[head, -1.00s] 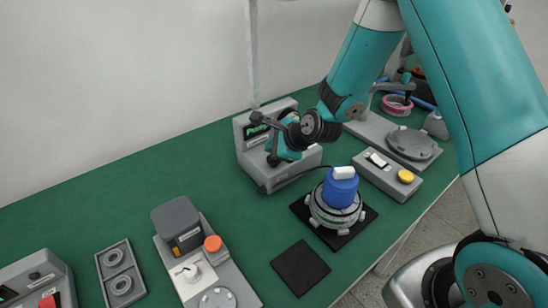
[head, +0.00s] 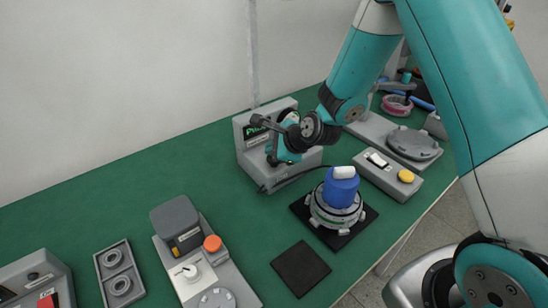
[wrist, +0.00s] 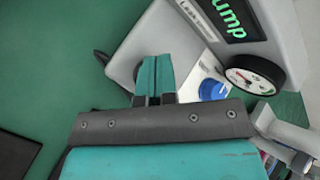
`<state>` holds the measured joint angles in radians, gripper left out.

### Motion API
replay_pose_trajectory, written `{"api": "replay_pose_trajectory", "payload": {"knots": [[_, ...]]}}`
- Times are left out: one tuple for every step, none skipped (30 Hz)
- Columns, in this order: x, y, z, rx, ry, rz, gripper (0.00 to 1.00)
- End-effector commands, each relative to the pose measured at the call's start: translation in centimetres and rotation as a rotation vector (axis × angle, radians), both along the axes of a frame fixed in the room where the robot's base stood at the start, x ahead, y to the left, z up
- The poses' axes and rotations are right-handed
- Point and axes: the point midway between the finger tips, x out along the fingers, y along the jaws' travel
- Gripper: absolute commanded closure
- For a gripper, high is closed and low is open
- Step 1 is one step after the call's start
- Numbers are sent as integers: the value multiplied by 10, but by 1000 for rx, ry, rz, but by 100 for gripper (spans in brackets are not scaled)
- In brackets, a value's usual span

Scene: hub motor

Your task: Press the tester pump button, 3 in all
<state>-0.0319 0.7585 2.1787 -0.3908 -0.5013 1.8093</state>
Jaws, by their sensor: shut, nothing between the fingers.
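The grey tester (head: 245,158) stands at the back of the green bench, with a green-lettered display (head: 257,131). The wrist view shows this display (wrist: 233,18) reading "ump" at its visible end, a round dial gauge (wrist: 256,76) and a blue round button or knob (wrist: 213,90) on a pale panel. My gripper (head: 273,161) is in front of the tester. In the wrist view its teal fingertips (wrist: 154,62) are together and empty, just left of the blue part. Whether they touch the tester, or hide another button, I cannot tell.
The hub motor (head: 336,211) with a blue and white top sits on a black pad right of the tester, a cable near it. A device with an orange knob (head: 212,243) is front left. The bench's left middle is clear.

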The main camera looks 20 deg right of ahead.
Motion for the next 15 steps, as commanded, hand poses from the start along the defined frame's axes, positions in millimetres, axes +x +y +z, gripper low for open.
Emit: {"api": "replay_pose_trajectory", "payload": {"knots": [[0, 0, -1, 0, 0, 0, 100], [0, 0, -1, 0, 0, 0, 100], [0, 0, -2, 0, 0, 0, 100], [0, 0, -2, 0, 0, 0, 100], [0, 0, -2, 0, 0, 0, 100], [0, 0, -3, 0, 0, 0, 100], [0, 0, -3, 0, 0, 0, 100], [0, 0, -4, 0, 0, 0, 100], [0, 0, -4, 0, 0, 0, 100], [0, 0, -4, 0, 0, 0, 100], [0, 0, -5, 0, 0, 0, 100], [0, 0, -5, 0, 0, 0, 100], [0, 0, -6, 0, 0, 0, 100], [0, 0, -6, 0, 0, 0, 100], [0, 0, -6, 0, 0, 0, 100]]}}
